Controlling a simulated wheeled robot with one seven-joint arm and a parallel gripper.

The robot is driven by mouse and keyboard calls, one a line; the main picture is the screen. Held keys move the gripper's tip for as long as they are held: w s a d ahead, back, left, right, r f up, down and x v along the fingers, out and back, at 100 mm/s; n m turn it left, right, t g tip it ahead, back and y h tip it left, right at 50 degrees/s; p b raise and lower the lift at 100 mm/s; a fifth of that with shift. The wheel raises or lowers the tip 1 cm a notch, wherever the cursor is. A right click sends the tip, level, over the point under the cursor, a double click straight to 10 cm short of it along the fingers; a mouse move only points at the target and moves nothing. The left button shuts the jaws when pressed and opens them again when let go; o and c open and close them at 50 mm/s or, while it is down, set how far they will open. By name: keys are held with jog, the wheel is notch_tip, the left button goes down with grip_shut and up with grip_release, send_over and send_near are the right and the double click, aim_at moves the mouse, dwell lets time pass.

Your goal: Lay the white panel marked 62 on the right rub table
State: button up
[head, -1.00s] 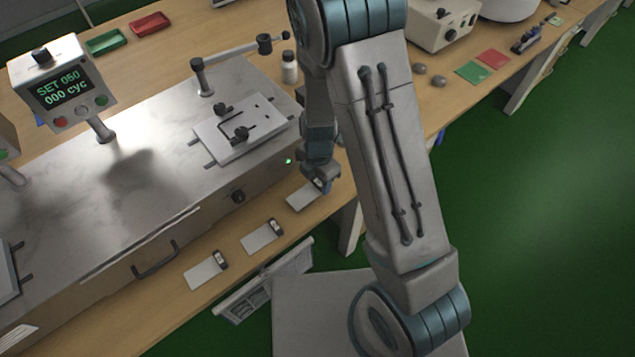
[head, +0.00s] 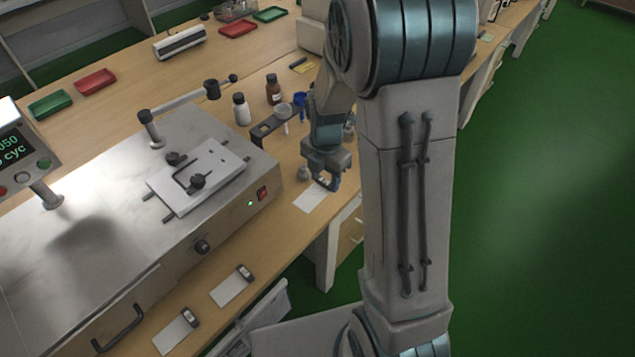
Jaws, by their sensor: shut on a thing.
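My gripper (head: 326,183) is shut on a small white panel (head: 310,198) by its right end, beyond the right end of the steel machine. The mark on the panel is too small to read. I cannot tell how high the panel is above the bench. The right rub table (head: 212,182) is a pale plate with dark clamp knobs on the machine's top, left of my gripper. A flat plate with a slot and knobs lies on it.
Two more white panels with dark clips, one nearer the middle (head: 230,288) and one at the front (head: 174,334), lie on the bench (head: 262,246) before the machine. A white bottle (head: 241,109), a brown bottle (head: 273,89) and a dark stand (head: 262,131) are behind my gripper.

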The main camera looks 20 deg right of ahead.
dwell(0.3)
jog(key=shift+f+b, duration=3.45)
jog(key=shift+f, duration=0.65)
